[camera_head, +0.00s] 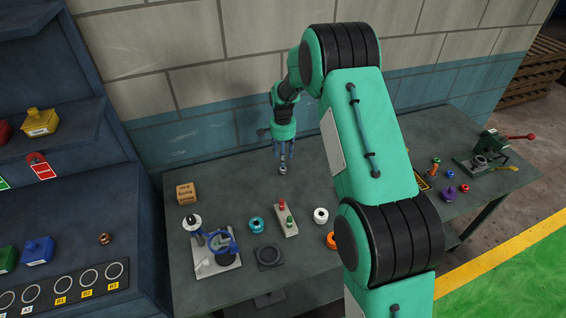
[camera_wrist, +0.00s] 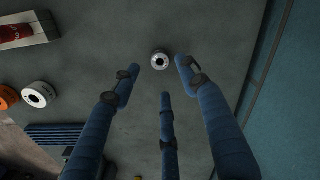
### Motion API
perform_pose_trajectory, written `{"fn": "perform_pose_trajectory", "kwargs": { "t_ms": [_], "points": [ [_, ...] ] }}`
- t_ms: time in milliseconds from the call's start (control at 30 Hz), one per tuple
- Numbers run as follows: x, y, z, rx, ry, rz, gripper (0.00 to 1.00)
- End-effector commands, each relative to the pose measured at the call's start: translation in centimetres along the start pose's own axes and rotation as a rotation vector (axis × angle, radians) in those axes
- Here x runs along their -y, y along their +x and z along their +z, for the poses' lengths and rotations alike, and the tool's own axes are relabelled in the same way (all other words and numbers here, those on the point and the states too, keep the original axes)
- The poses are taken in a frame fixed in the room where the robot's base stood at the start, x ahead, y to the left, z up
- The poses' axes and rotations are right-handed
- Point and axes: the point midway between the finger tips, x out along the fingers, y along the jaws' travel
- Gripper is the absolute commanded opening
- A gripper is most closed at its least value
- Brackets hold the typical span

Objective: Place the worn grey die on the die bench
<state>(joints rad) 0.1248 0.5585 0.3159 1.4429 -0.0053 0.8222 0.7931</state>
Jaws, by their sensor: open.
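A small grey ring-shaped die (camera_head: 283,169) with a dark centre hole lies flat on a grey workbench (camera_head: 330,262), toward its back edge. It also shows in the wrist view (camera_wrist: 160,60), just beyond my fingertips. My gripper (camera_head: 283,156) points down above the die, with its fingers spread and empty. The wrist view shows the open fingers (camera_wrist: 158,76) around the line to the die, apparently apart from it. No label shows which surface is the die bench.
A cardboard box (camera_head: 187,193), a blue-handled device (camera_head: 220,247), a teal ring (camera_head: 257,225), a rack with red and green pieces (camera_head: 286,220) and a white ring (camera_head: 321,215) stand on the workbench. A blue cabinet (camera_head: 70,225) with marked circles is left. Bench around the die is clear.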

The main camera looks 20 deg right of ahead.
Motion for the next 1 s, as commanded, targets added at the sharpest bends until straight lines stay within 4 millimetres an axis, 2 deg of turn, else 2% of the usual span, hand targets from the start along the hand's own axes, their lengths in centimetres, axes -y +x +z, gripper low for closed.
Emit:
{"fn": "perform_pose_trajectory", "kwargs": {
  "t_ms": [33,200,400,1000],
  "points": [
    [0.0,-1.1,0.0,-0.001,0.000,-0.001,0.44],
    [0.0,-3.4,0.0,0.000,0.000,0.000,0.44],
    [0.0,-5.0,0.0,0.000,0.000,0.000,0.44],
    [0.0,-5.3,0.0,0.000,0.000,0.000,0.44]
  ]
}}
